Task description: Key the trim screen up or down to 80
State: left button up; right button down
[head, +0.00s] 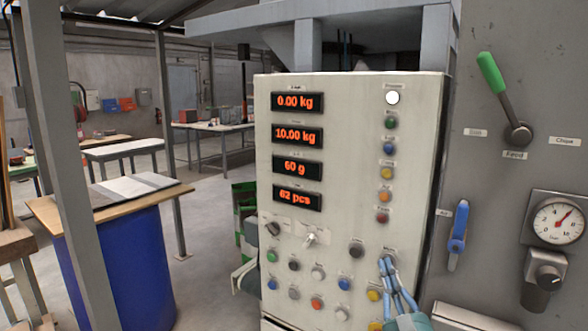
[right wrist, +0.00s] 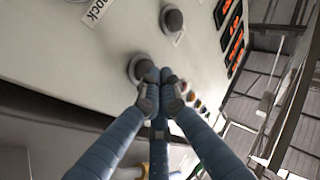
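The cream control panel (head: 345,110) carries a column of dark screens with orange figures in the head view. From the top they read 0.00 kg, 10.00 kg, 60 g (head: 297,168) and 62 pcs (head: 295,197). Their small labels are too blurred to read, so I cannot tell by name which is the trim screen. My right gripper (head: 387,264) has its blue fingers drawn together at the lower right of the panel, with nothing held. In the right wrist view its fingertips (right wrist: 160,88) are at a round dark button (right wrist: 139,68), touching or very close. My left gripper is not seen.
Several coloured buttons and two switches (head: 311,238) fill the lower panel. A lit white lamp (head: 392,97) tops the right column. A green-handled lever (head: 491,73), a blue valve handle (head: 458,232) and a pressure gauge (head: 558,220) are on the grey wall to the right.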

jog(key=shift+s+a, duration=0.3)
jog(key=shift+s, duration=0.2)
jog(key=s+a+p, duration=0.3)
jog(key=s, duration=0.2)
jog(key=shift+a, duration=0.2)
jog(key=shift+r, duration=0.1)
dwell(1.6)
